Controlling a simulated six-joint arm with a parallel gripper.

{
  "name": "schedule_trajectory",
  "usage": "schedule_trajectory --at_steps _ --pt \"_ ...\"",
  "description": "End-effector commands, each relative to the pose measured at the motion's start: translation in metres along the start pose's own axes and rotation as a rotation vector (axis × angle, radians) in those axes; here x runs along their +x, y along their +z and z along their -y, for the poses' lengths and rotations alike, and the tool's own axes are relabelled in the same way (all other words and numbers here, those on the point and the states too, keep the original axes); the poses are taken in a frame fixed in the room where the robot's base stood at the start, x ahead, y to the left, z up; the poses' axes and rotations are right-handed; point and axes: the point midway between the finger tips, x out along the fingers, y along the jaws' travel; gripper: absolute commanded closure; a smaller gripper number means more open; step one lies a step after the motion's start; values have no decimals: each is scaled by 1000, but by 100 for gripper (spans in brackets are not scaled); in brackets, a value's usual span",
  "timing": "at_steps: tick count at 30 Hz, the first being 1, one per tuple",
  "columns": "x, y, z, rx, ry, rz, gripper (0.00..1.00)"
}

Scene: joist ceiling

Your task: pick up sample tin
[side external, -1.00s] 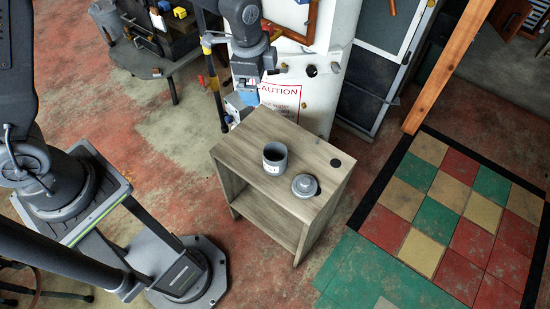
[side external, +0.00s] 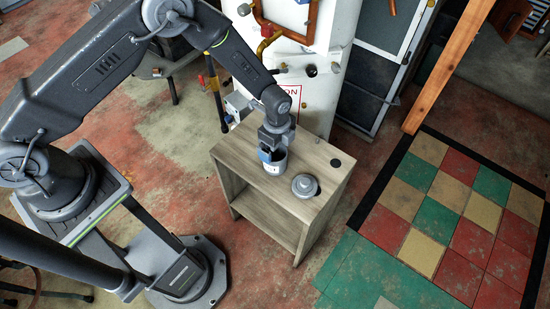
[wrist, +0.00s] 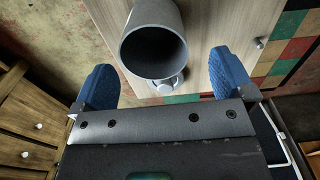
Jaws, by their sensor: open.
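The sample tin (side external: 274,166) is a grey, open-topped cylinder standing upright on a small wooden cabinet. Its dark opening faces the camera in the wrist view (wrist: 153,48). A round grey lid with a knob (side external: 305,185) lies beside it on the cabinet top, and part of it shows behind the tin in the wrist view (wrist: 168,86). My gripper (side external: 268,153) is at the tin's rim and hides part of it in the side view. Its blue fingers are wide apart in the wrist view (wrist: 164,80), with the tin between and beyond them, apparently touching neither.
The cabinet (side external: 236,155) has an open front and a small black disc (side external: 336,163) on its top. A wooden post (side external: 448,65) rises at the right. The tiled floor (side external: 440,215) on the right is clear.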

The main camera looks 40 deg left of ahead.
Motion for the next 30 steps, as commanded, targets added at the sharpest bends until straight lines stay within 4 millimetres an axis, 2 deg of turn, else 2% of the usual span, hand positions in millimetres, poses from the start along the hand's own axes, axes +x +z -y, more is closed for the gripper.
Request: schedule_trajectory --at_steps 5,15,24,30 --pt "11 0 -1 -1 0 0 0" --pt "55 2 -7 -1 1 0 0" --pt "58 1 -6 -1 -1 0 0" --pt "58 1 -6 -1 -1 0 19"
